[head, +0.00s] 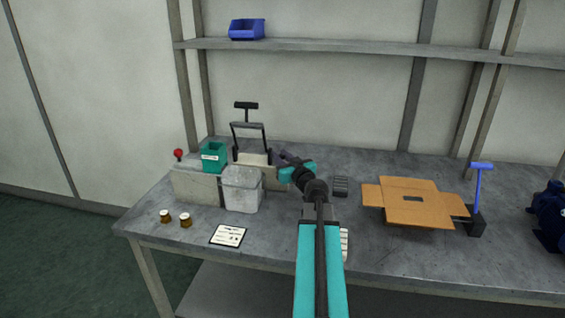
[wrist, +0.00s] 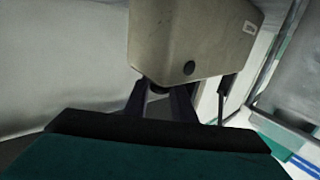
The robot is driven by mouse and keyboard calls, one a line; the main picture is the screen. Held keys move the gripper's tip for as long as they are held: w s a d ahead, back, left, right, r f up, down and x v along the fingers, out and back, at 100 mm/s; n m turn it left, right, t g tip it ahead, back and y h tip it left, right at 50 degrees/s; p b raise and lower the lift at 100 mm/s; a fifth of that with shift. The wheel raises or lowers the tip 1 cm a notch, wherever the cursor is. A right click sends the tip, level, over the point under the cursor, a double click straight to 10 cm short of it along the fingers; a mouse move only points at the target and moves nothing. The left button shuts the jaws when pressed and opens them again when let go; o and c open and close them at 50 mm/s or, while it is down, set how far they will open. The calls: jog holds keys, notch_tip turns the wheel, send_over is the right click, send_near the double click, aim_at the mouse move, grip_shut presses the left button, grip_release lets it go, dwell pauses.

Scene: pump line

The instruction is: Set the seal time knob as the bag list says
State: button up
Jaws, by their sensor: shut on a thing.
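The beige bag sealer (head: 252,159) stands at the back left of the bench, with a raised black handle. Its body fills the upper middle of the wrist view (wrist: 185,35). My gripper (head: 281,156) reaches its right side. In the wrist view my gripper (wrist: 160,91) has its dark fingers at the sealer's lower edge, shut on a small dark knob mostly hidden between them. No knob marking is readable. A white card (head: 228,235), perhaps the bag list, lies near the front edge; its text is too small to read.
A grey bin (head: 242,190) and a green box (head: 214,156) stand left of my gripper. Two small brown-and-white pieces (head: 176,219) lie at the front left. An open cardboard box (head: 415,205) is at right. A shelf (head: 330,47) with a blue bin (head: 246,29) runs above.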

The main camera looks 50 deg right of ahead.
jog(key=shift+a+f+m+g+h+b, duration=0.15)
jog(key=shift+f+m+g+h+b, duration=0.15)
jog(key=shift+m+h+b, duration=0.4)
jog(key=shift+h, duration=0.3)
jog(key=shift+r+m+g+h, duration=0.1)
jog(key=shift+m+g+h, duration=0.4)
jog(key=shift+h, duration=0.1)
jog(key=shift+r+m+g+h+p, duration=0.15)
jog(key=shift+m+g+h+p, duration=0.3)
jog(key=shift+m+g+h, duration=0.2)
jog(key=shift+m+g+h+p, duration=0.25)
jog(key=shift+h+p, duration=0.1)
jog(key=shift+p, duration=0.15)
jog(key=shift+h+p, duration=0.3)
jog(key=o, duration=1)
